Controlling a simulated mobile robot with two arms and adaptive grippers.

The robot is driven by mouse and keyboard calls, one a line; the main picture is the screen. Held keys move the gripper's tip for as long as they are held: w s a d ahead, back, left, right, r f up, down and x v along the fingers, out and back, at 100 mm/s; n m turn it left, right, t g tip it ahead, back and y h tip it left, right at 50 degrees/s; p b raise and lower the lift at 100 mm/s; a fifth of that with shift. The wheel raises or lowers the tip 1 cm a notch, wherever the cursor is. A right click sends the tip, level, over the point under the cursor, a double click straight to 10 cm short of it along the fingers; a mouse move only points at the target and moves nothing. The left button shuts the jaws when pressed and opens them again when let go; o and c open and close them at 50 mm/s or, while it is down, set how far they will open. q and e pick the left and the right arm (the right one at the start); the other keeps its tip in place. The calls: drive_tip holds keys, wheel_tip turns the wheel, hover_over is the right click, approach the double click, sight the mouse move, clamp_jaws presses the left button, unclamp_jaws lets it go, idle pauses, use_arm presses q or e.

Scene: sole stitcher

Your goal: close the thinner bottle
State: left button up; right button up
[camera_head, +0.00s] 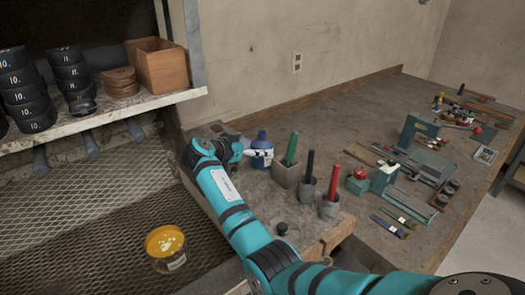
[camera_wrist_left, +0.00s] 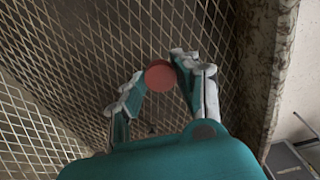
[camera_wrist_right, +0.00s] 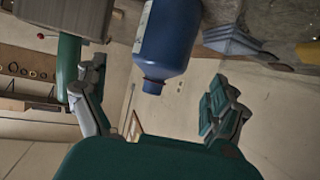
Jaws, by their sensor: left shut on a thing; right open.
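A blue bottle (camera_head: 262,151) with a pale label, apparently the thinner bottle, stands at the bench's left end. My right gripper (camera_head: 250,152) is beside it, on its left. In the left wrist view my left gripper (camera_wrist_left: 160,82) is shut on a round red cap (camera_wrist_left: 160,75), over metal mesh. My left gripper is outside the head view.
Right of the bottle stand a grey holder (camera_head: 286,174) with a green-handled item and cups with black (camera_head: 307,188) and red (camera_head: 330,204) handles. A yellow-topped jar (camera_head: 166,248) sits on the mesh (camera_head: 100,225). Tools crowd the bench's right side.

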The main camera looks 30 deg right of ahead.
sight(257, 144)
use_arm(q)
drive_tip(key=shift+f, duration=0.1)
use_arm(e)
drive_tip(key=shift+a, duration=0.1)
use_arm(q)
drive_tip(key=shift+r+p, duration=0.4)
use_arm(e)
drive_tip(key=shift+w+d, duration=0.15)
drive_tip(key=shift+d, duration=0.25)
use_arm(q)
drive_tip(key=shift+r+p, duration=0.75)
drive_tip(key=shift+r, duration=0.1)
use_arm(e)
drive_tip(key=x, duration=0.3)
drive_tip(key=shift+d+f, duration=0.1)
drive_tip(key=shift+d, duration=0.25)
drive_tip(key=shift+w+d+f, duration=0.15)
drive_tip(key=shift+d+f, duration=0.15)
drive_tip(key=shift+d, duration=0.05)
drive_tip(key=shift+a, duration=0.1)
drive_tip(key=c, duration=1.4)
use_arm(q)
drive_tip(key=shift+f, duration=0.1)
use_arm(e)
drive_tip(key=shift+r, duration=0.25)
drive_tip(key=shift+c, duration=0.2)
